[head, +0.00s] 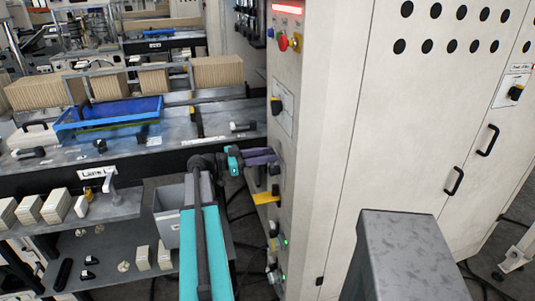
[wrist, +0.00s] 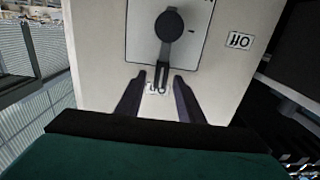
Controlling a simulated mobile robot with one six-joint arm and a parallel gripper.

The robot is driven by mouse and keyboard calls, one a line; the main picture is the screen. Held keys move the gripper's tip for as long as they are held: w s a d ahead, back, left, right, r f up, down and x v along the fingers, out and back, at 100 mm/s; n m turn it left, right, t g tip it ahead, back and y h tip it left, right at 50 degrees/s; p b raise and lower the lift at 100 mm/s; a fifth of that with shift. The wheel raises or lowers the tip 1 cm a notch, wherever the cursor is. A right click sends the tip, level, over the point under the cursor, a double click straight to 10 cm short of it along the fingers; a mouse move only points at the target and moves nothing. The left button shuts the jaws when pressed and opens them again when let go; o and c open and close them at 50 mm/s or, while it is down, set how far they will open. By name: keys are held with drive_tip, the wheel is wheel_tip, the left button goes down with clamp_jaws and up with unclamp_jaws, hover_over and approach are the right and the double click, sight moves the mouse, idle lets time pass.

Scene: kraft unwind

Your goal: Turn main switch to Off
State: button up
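The main switch (wrist: 170,27) shows in the wrist view as a round black knob with a narrow grip on a pale plate. Its grip points down in the picture, toward a label (wrist: 157,88) that seems to read "On" upside down. An upside-down "Off" label (wrist: 239,41) lies to the right. My gripper (wrist: 160,80) is open, its dark fingers on either side of the grip's lower end, with gaps visible; contact cannot be told. In the head view my gripper (head: 272,156) is at the narrow face of the beige cabinet (head: 318,130) and hides the switch.
Another rotary switch (head: 276,106) sits higher on the same face, below a red button (head: 283,43). A yellow-based switch (head: 266,198) is just below my gripper. A workbench (head: 200,150) with a blue tray (head: 108,117) stands on the left. A grey metal post (head: 410,245) stands at front right.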

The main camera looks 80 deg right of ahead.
drive_tip(key=shift+s, duration=0.1)
drive_tip(key=shift+c, duration=0.2)
clamp_jaws()
